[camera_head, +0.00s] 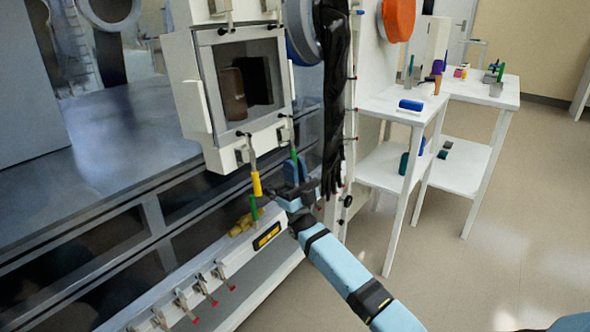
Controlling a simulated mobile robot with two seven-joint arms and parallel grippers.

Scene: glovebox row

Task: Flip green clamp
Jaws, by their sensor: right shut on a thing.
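The green clamp (293,155) is at the lower right corner of the pass-through box's window frame, its green handle pointing up. My right gripper (291,172) comes in from the lower right and is shut on this handle from below. The fingers hide the handle's lower part. A yellow-handled clamp (256,184) hangs down just left of the gripper. Another green handle (253,208) stands lower, at the ledge. My left gripper is not in view.
The windowed box (206,92) stands above the gripper. A black glove (335,90) hangs close to its right. Several red-tipped clamps (200,284) line the lower ledge. White tables (395,106) with small objects stand at right, with open floor (440,270) in front.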

